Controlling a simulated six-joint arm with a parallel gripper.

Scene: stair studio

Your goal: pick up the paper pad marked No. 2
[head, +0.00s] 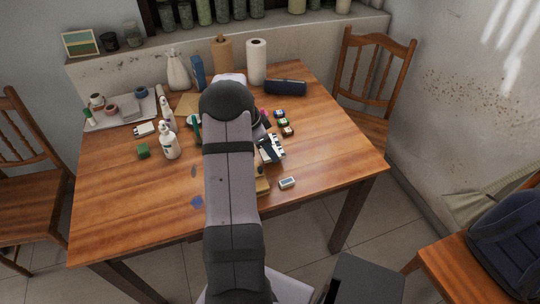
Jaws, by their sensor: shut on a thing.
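My gripper (270,152) shows only in part in the head view, as a black and white shape just right of my arm, over the right middle of the table. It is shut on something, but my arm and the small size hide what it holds. A tan block-like thing (262,187) shows partly below it, beside my arm. I cannot tell whether this is a paper pad or whether the gripper touches it. No "No. 2" marking can be read anywhere.
On the wooden table (335,150), a small white box-like thing (287,183) lies near the front edge. Small dark containers (283,122) stand behind the gripper. A white pump bottle (169,146) stands left of my arm. A paper roll (256,62) stands at the back. The table's right side is clear.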

